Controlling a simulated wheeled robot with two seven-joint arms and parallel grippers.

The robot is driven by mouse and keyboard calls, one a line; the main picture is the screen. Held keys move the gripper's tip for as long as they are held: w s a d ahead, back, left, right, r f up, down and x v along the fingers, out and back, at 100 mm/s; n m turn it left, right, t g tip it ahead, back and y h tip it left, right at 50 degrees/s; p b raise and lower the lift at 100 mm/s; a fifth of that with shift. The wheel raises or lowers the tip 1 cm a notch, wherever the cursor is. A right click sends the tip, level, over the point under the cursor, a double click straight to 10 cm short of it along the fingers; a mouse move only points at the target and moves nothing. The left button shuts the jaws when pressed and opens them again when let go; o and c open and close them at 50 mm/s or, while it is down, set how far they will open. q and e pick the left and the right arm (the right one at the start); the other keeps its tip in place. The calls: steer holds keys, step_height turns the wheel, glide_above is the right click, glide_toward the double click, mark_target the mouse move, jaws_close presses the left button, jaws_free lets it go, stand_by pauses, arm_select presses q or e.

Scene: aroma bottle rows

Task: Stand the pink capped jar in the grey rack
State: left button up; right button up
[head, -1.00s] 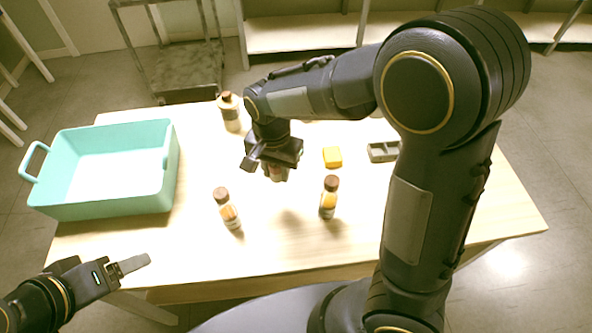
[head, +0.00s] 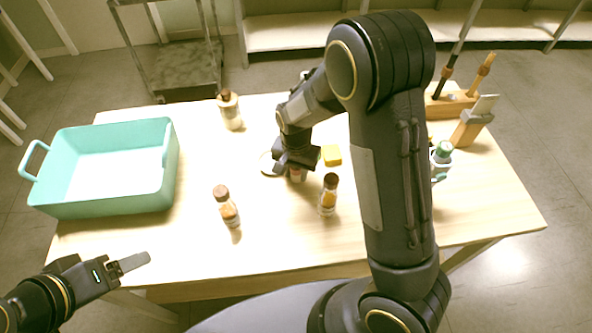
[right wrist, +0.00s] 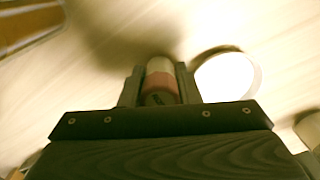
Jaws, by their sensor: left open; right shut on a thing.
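My right gripper (head: 296,167) is shut on a small jar (head: 297,176) over the middle of the table. In the right wrist view the jar (right wrist: 160,82) sits between the two fingers, with a pale end, a reddish-pink band and a dark part with a mark. I cannot tell clearly which end is its cap. The grey rack is hidden behind my right arm in the head view. My left gripper (head: 130,264) is open and empty off the table's front left edge.
A teal tray (head: 60,200) stands at the left. Brown-capped bottles stand at the front left (head: 227,208), front middle (head: 328,196) and back (head: 230,111). A white disc (head: 267,163) and yellow block (head: 331,155) lie beside the gripper. A green-capped bottle (head: 441,156) and wooden holder (head: 450,105) are right.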

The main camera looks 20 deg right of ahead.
steer(key=shift+f, duration=0.15)
steer(key=o, duration=0.7)
steer(key=shift+c, duration=0.2)
